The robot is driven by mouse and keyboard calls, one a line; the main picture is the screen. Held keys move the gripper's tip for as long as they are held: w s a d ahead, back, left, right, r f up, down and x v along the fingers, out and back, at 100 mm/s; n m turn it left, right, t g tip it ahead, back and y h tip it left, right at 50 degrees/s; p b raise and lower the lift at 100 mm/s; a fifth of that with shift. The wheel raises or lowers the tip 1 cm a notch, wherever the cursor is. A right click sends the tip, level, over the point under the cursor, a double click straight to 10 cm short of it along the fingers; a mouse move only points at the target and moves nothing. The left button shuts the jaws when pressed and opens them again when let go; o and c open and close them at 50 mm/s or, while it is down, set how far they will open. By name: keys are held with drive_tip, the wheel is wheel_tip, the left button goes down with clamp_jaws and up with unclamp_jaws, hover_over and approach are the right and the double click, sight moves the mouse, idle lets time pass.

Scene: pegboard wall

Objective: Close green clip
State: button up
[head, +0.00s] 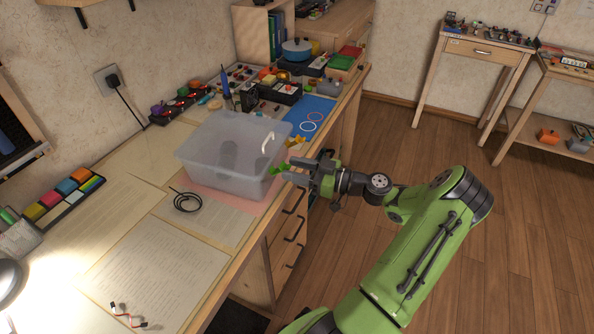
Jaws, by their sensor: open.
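A translucent grey plastic box (222,160) sits on the workbench. The green clip (280,168) is at the box's right side, near its front right corner. It appears to stick outward from the box wall, but it is small, and its exact angle is hard to tell. My gripper (293,171) is open just right of the green clip, with its fingers pointing left toward it. I cannot tell whether a finger touches the clip. A white curved handle (267,143) stands at the box's right side, and a yellow clip-like piece (296,141) shows behind it.
A black cable coil (187,201) lies in front of the box on paper sheets. A blue mat with rings (312,112) and a black tool case (280,92) are behind the box. Drawers with dark handles (289,228) are below the bench edge. The floor at right is clear.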

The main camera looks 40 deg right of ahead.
drive_tip(key=shift+c, duration=0.2)
clamp_jaws()
